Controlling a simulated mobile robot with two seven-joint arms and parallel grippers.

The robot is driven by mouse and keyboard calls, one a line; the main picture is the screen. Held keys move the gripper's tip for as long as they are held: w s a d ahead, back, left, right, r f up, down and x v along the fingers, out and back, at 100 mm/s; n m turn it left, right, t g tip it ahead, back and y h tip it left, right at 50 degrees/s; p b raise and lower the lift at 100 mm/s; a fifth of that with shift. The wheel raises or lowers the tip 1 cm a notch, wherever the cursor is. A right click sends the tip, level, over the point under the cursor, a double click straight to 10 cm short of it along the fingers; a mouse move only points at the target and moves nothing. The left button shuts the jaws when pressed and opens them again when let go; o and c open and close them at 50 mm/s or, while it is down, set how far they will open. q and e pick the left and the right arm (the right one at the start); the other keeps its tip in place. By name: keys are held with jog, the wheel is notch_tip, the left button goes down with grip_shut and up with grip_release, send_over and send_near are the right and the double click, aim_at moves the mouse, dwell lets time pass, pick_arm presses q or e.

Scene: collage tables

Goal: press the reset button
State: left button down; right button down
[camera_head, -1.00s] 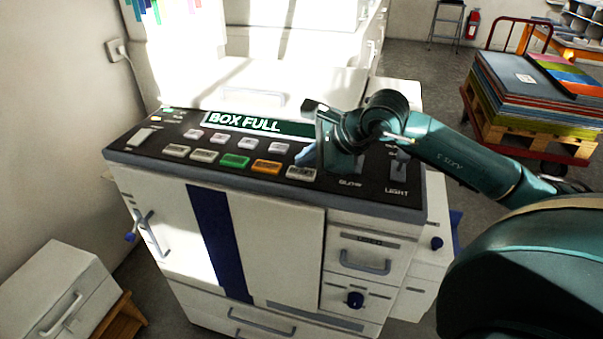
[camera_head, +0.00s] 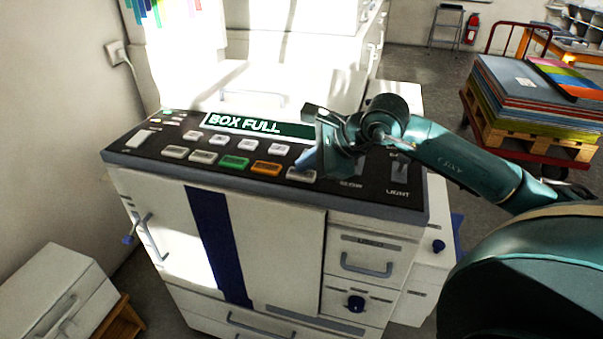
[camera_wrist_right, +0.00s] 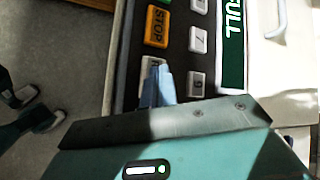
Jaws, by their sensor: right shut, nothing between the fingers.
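The grey reset button (camera_head: 300,174) sits at the right end of the lower button row on the machine's dark panel (camera_head: 375,190). In the right wrist view, the button (camera_wrist_right: 148,66) shows only partly, with the start of its label, an R; the rest is behind the blue fingers. My right gripper (camera_head: 304,162) is shut and empty, its fingertips tilted down at the button's back edge in the head view. In the right wrist view, the fingertips (camera_wrist_right: 158,72) overlap the button. I cannot tell whether they touch it. My left gripper is not in view.
An orange STOP button (camera_head: 266,168) and a green button (camera_head: 235,162) lie to the left in the same row. Small number keys stand behind, below the display (camera_head: 245,124) reading BOX FULL. A slider (camera_head: 398,168) is to the right. A loaded pallet cart (camera_head: 535,145) stands farther right.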

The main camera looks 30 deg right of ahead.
aim_at(307, 175)
jog(key=shift+f, duration=0.2)
jog(key=shift+r, duration=0.15)
dwell(0.5)
jog(key=shift+r, duration=0.65)
jog(key=shift+r+p, duration=1.65)
jog(key=shift+r, duration=0.9)
